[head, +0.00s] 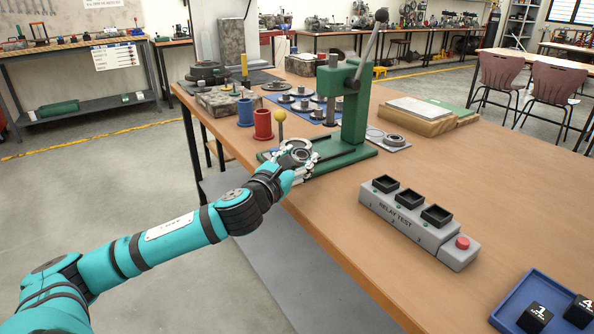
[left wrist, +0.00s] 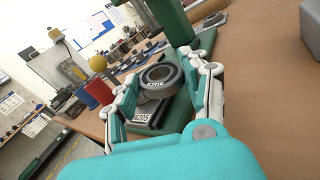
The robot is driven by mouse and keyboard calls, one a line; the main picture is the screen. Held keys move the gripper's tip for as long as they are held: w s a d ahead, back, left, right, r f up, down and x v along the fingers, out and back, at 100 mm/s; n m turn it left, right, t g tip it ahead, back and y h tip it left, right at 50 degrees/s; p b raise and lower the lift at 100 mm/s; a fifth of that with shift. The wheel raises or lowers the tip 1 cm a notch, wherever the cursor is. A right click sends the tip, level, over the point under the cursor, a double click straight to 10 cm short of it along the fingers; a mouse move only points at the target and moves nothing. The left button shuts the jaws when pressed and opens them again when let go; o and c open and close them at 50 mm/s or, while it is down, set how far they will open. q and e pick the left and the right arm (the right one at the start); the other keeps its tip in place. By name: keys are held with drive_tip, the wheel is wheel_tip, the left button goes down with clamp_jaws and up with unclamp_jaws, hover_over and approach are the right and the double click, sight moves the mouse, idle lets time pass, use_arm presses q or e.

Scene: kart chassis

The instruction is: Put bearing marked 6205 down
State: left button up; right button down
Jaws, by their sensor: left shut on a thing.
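My left gripper (head: 299,163) is at the near left end of the green press base (head: 345,157), above the table's left edge. In the left wrist view its two fingers are shut on a dark-rimmed metal bearing (left wrist: 162,83), which is tilted and raised. The bearing (head: 297,154) also shows in the head view. Its rim marking is too small to read surely. Below it is a dark block with a white label (left wrist: 141,118) that seems to read 6205. Whether the bearing touches the block is unclear. My right gripper is not in view.
The green press column (head: 355,100) with its lever stands behind the gripper. Red (head: 263,125) and blue (head: 245,112) cups and a yellow knob (head: 280,116) are close by. Another bearing (head: 394,140) lies right of the press. A grey relay test box (head: 405,222) stands at the front right.

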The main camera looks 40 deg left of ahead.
use_arm(q)
drive_tip(key=shift+f, duration=1.55)
drive_tip(key=shift+f+b, duration=0.2)
drive_tip(key=shift+b, duration=0.1)
drive_tip(key=o, duration=1.2)
